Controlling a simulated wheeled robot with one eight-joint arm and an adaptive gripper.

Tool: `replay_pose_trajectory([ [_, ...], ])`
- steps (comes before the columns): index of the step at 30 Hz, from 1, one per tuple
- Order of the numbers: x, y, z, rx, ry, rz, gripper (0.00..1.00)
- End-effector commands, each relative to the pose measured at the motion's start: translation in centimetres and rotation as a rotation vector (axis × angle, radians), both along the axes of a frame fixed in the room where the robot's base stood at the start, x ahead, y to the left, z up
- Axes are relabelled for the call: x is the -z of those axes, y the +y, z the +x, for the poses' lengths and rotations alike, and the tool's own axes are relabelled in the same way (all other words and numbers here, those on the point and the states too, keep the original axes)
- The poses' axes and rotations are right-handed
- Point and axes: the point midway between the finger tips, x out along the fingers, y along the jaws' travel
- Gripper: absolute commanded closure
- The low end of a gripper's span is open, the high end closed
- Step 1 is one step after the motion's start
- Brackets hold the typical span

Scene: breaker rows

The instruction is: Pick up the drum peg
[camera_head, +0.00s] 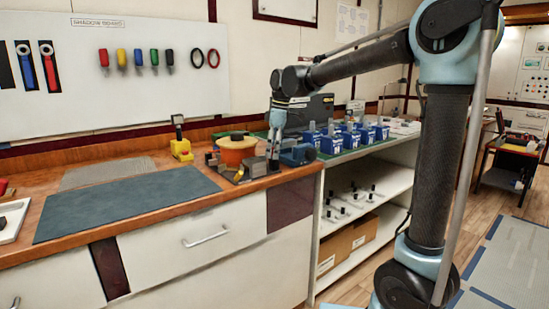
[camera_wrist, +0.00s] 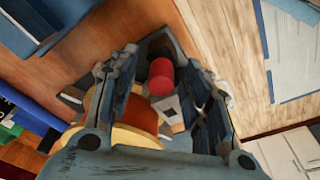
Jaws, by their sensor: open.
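In the wrist view a short red cylinder with a dark end (camera_wrist: 160,82), which looks like the drum peg, lies in line with the gap between my fingers. My gripper (camera_wrist: 164,88) is open around that line of sight; I cannot tell whether either finger touches the peg. In the head view my gripper (camera_head: 272,158) points down over the counter, just right of an orange drum with a tan top (camera_head: 236,151). The drum also shows at the left finger in the wrist view (camera_wrist: 137,112), partly hidden. I cannot make out the peg in the head view.
A yellow device with an upright handle (camera_head: 181,148) stands left of the drum. A blue-grey cylindrical object (camera_head: 299,154) lies close right of my gripper. The dark mat (camera_head: 125,201) on the left counter is clear.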

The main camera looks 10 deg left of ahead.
Motion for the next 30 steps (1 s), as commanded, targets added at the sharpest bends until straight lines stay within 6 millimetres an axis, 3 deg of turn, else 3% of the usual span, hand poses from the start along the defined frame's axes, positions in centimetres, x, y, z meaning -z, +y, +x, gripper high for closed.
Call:
replay_pose_trajectory([
  [2, 0.0, 0.0, 0.0, 0.0, 0.0, 0.0, 0.56],
  [8, 0.0, 0.0, 0.0, 0.0, 0.0, 0.0, 1.0],
  [20, -0.5, 0.0, 0.0, 0.0, 0.0, 0.0, 1.0],
  [30, -5.9, 0.0, 0.0, 0.0, 0.0, 0.0, 1.0],
])
